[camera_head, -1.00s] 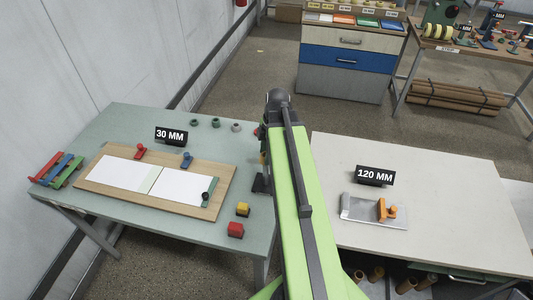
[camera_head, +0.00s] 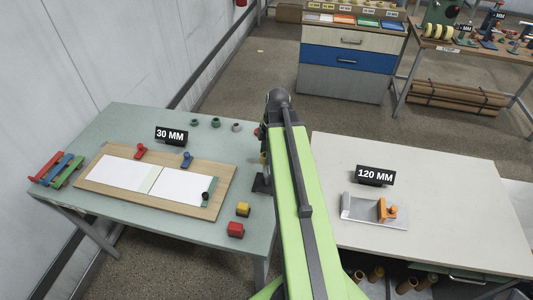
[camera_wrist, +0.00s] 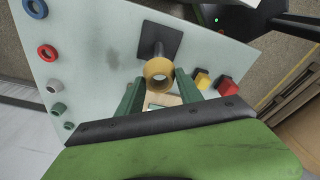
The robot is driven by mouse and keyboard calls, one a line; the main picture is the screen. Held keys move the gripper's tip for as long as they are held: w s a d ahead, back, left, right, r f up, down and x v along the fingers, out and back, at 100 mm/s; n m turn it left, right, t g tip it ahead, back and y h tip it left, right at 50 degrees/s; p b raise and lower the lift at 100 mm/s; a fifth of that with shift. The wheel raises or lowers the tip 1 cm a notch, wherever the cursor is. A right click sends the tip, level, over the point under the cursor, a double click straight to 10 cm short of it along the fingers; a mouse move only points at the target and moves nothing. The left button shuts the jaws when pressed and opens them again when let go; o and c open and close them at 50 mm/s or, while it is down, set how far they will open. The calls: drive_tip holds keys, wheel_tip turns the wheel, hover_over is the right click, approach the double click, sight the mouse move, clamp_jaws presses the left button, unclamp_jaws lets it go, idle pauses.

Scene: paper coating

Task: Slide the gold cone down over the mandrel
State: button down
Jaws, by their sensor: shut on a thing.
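In the wrist view the gold cone (camera_wrist: 158,74) shows as a gold ring between the green fingers of my gripper (camera_wrist: 158,88), which is shut on it. The dark mandrel (camera_wrist: 157,50) stands on a square black base plate (camera_wrist: 174,40) just beyond the cone. The cone overlaps the mandrel's near end in this view. I cannot tell whether it is around the tip or only in front of it. In the head view the mandrel's base (camera_head: 261,184) shows at the green table's right edge, and my arm hides most of the gripper.
Red (camera_head: 235,230) and yellow (camera_head: 243,209) blocks stand at the green table's front right. A wooden board (camera_head: 110,180) with white sheets lies left of the mandrel. Several small rings (camera_wrist: 48,52) lie along one edge. A pale table (camera_head: 440,220) stands on the right.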

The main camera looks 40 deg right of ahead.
drive_tip(key=shift+f+b, duration=1.85)
drive_tip(key=shift+f, duration=0.15)
drive_tip(key=c, duration=0.7)
unclamp_jaws()
wheel_tip(320, 180, up, 17)
drive_tip(key=s+d+p, duration=0.1)
drive_tip(key=d+p, duration=0.1)
drive_tip(key=p, duration=1.5)
drive_tip(key=shift+d+r, duration=0.15)
